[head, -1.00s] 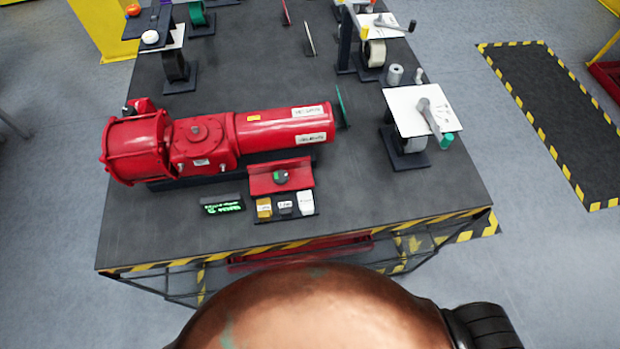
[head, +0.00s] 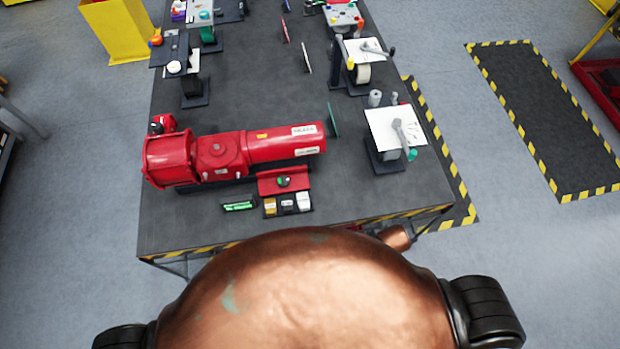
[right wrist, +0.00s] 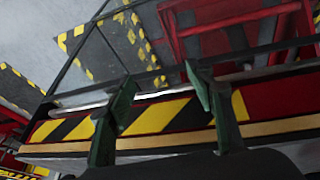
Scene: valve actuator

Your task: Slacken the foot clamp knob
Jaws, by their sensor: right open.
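The red valve actuator (head: 218,155) lies on its side on the dark bench, at left centre in the head view. I cannot tell for sure that this is the foot clamp knob. My right gripper (right wrist: 163,90) shows in the right wrist view, its two green fingers apart and empty, near the bench's yellow-and-black striped edge (right wrist: 160,116). Neither gripper shows in the head view; my left gripper is out of sight.
The bench (head: 350,205) has bare room at front right. A stand with a white plate and grey lever (head: 392,128) is at right.

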